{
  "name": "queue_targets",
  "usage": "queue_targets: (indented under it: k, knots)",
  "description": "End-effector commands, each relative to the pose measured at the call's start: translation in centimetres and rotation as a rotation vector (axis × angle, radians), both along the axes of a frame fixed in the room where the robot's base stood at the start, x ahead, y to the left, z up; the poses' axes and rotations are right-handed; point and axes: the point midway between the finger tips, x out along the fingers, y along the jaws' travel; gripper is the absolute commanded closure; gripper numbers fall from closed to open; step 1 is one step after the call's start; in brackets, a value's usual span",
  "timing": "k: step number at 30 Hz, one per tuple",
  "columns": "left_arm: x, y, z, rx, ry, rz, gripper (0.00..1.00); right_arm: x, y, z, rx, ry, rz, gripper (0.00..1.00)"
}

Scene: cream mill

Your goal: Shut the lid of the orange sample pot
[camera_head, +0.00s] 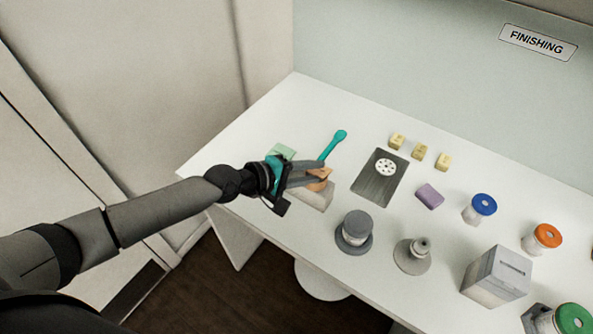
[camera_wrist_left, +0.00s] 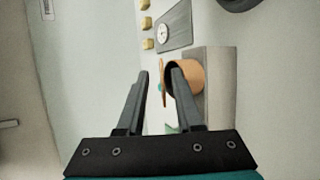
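The orange sample pot (camera_head: 319,184) is at the left part of the white table, on or against a pale grey block (camera_head: 312,200). In the left wrist view the pot (camera_wrist_left: 190,79) shows its open dark mouth, and its lid (camera_wrist_left: 163,88) stands open, seen nearly edge-on. My left gripper (camera_head: 326,171) is at the pot, partly covering it in the head view. In the left wrist view its fingers (camera_wrist_left: 160,73) are apart, with the lid seen between them and one finger overlapping the pot's mouth. Contact cannot be told. My right gripper is not in view.
A teal spoon-like tool (camera_head: 333,145) and pale green pad (camera_head: 284,152) lie close behind the gripper. A dark plate (camera_head: 366,190) with a white disc lies to the right. Further right are yellow blocks (camera_head: 419,151), a purple block (camera_head: 430,196), jars (camera_head: 484,204) and a grey box (camera_head: 497,275).

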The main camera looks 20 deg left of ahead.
Motion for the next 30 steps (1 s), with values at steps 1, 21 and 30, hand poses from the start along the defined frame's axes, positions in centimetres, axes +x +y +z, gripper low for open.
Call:
queue_targets:
  k: [1, 21, 30]
  knots:
    - [-0.3, 0.3, 0.1, 0.002, 0.001, 0.001, 0.65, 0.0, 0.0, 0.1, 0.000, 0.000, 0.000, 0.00]
    - [-7.1, 6.8, 4.6, 0.005, 0.001, -0.001, 0.65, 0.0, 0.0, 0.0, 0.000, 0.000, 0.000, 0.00]
    - [-9.0, 8.6, 5.9, 0.004, 0.000, -0.001, 0.65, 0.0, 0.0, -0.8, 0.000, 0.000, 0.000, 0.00]
